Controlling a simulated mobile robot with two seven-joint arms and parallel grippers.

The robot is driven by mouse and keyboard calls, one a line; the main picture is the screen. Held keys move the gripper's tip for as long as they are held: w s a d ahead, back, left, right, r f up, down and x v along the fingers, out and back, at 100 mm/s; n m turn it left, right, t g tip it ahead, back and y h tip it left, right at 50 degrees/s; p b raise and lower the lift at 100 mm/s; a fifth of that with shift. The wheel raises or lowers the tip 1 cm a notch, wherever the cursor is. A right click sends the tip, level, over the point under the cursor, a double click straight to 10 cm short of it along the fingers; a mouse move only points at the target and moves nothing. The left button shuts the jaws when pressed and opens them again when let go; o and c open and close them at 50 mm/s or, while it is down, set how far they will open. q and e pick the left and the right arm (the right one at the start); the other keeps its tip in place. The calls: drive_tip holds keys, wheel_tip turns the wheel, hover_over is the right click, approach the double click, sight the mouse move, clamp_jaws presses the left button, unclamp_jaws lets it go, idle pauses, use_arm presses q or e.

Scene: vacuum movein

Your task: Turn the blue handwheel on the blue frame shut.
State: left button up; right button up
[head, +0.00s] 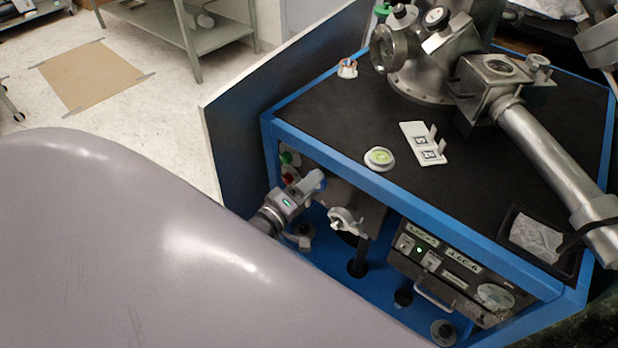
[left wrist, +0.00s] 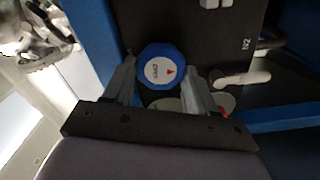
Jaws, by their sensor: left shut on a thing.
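The blue handwheel (left wrist: 160,55) shows in the left wrist view with a white cap, small print and a red arrow. My left gripper (left wrist: 160,84) has one finger on each side of it and is shut on it. In the head view the handwheel (head: 316,180) is a small blue piece at the end of my left gripper (head: 304,190), in the open front of the blue frame (head: 350,175). Most of the wheel is hidden there by the gripper. My right gripper is not in view.
A pale lever handle (head: 345,222) sits just right of the wheel; it also shows in the left wrist view (left wrist: 242,78). A control box (head: 455,275) is farther right. A green-topped disc (head: 379,158), a white plate (head: 424,143) and metal chamber parts (head: 430,75) stand on the black top.

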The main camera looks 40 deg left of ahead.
use_arm(q)
drive_tip(key=m, duration=3.3)
drive_tip(key=shift+s+d+f, duration=0.1)
drive_tip(key=shift+d+f, duration=0.05)
drive_tip(key=shift+d, duration=0.25)
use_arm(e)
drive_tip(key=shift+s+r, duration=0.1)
use_arm(q)
drive_tip(key=shift+m, duration=0.3)
